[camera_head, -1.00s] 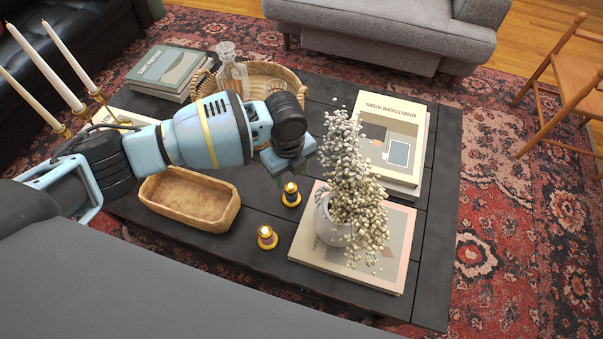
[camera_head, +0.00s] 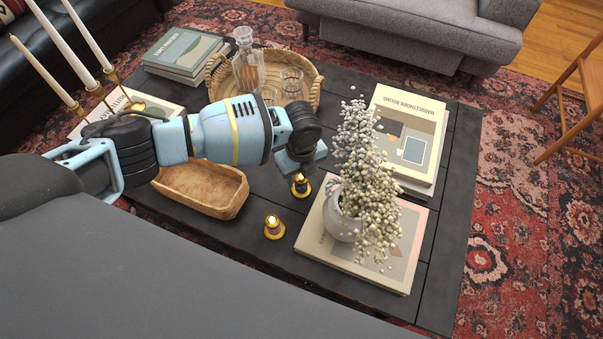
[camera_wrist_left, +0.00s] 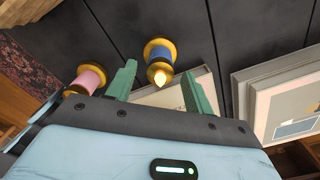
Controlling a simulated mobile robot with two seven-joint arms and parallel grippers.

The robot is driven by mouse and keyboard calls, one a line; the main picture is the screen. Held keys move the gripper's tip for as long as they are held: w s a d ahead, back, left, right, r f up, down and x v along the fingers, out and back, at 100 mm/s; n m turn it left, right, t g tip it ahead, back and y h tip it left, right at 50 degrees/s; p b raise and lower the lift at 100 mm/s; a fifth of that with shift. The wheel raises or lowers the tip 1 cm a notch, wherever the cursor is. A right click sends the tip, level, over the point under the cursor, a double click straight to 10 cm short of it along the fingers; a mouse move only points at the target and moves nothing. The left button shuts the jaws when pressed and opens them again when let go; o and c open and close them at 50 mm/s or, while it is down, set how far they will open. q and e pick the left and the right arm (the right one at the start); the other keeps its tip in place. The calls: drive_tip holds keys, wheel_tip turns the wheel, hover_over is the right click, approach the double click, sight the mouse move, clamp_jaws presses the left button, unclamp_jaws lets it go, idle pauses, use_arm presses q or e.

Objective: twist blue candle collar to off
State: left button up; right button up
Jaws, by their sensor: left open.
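The blue candle (camera_head: 300,190) stands upright on the dark coffee table, with gold at its top and base and a lit tip. In the left wrist view the blue candle (camera_wrist_left: 159,54) shows its blue band between gold ends, just beyond the gap between my fingers. My left gripper (camera_head: 301,170) is directly above and behind it in the head view, its fingers largely hidden there. In the left wrist view the left gripper (camera_wrist_left: 160,76) is open, with its two green fingers apart and nothing between them clearly held. My right gripper is not in view.
A pink-banded candle (camera_head: 274,229) stands close by; the wrist view shows it left of the fingers (camera_wrist_left: 90,79). A white vase with dried flowers (camera_head: 342,224) stands on a book at right. A wooden tray (camera_head: 203,190) lies left. A basket (camera_head: 318,85) holds glassware behind.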

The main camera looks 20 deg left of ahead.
use_arm(q)
drive_tip(key=shift+f, duration=0.1)
drive_tip(key=c, duration=1)
